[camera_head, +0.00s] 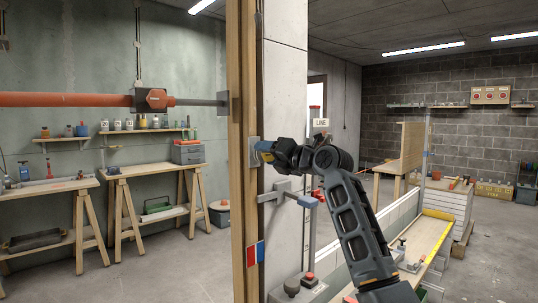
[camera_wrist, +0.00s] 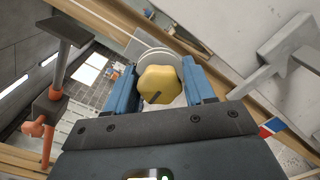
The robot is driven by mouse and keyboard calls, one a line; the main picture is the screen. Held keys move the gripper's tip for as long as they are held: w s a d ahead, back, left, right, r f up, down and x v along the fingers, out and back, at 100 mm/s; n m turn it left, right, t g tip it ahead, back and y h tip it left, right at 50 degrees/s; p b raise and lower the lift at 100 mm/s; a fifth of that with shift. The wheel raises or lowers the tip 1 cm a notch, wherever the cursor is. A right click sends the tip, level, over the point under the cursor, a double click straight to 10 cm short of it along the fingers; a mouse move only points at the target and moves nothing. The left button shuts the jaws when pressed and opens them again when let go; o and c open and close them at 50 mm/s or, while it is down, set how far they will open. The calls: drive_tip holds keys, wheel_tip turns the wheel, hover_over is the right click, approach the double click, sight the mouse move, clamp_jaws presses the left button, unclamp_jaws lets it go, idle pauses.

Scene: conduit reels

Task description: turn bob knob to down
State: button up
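A yellow lobed knob (camera_wrist: 160,82) with a dark mark near its lower edge shows in the wrist view, in front of a round pale plate (camera_wrist: 158,54). My gripper (camera_wrist: 160,78) has its two blue fingers on either side of the knob, close to it. They look open, with a narrow gap on the right side; contact on the left cannot be made out. In the head view my gripper (camera_head: 262,150) is at a grey plate (camera_head: 253,152) on the wooden post, and the knob is mostly hidden there.
The wooden post (camera_head: 243,80) stands beside a pale concrete column (camera_head: 285,95). A grey bracket with a blue end (camera_head: 307,201) sticks out just below my gripper. An orange pipe (camera_head: 65,100) runs to the post from the left. A box with a red button (camera_head: 308,280) is lower down.

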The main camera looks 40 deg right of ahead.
drive_tip(key=c, duration=0.7)
